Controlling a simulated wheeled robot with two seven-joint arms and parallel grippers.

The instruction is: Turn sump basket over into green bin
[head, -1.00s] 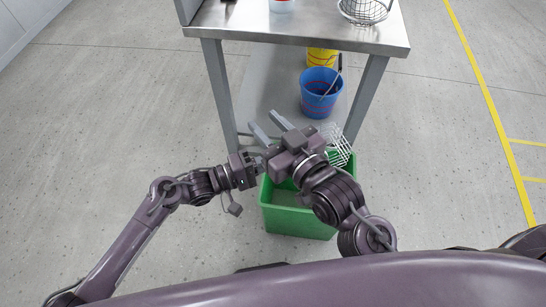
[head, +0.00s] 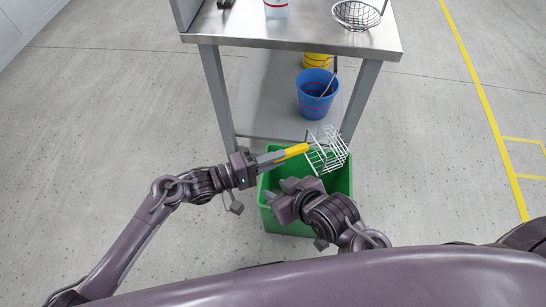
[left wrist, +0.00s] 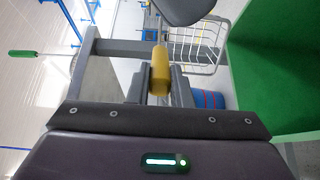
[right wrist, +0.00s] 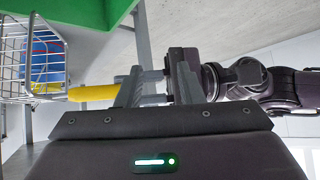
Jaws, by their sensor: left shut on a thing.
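The wire sump basket (head: 326,151) is tilted over the back right part of the green bin (head: 292,224). My left gripper (head: 277,157) is shut on its yellow handle (head: 292,151). The handle (left wrist: 160,70) and part of the wire basket (left wrist: 195,45) show in the left wrist view. The right wrist view shows the basket (right wrist: 38,62) at its left edge. My right gripper (head: 279,194) is open and empty, over the bin and in front of the handle. I cannot tell exactly which way the basket's mouth faces.
A steel table (head: 300,38) stands behind the bin. On it are a round wire basket (head: 356,15) and a red-and-white container (head: 276,8). A blue bucket (head: 316,98) and a yellow bucket (head: 317,61) stand on its lower shelf. The floor at left is clear.

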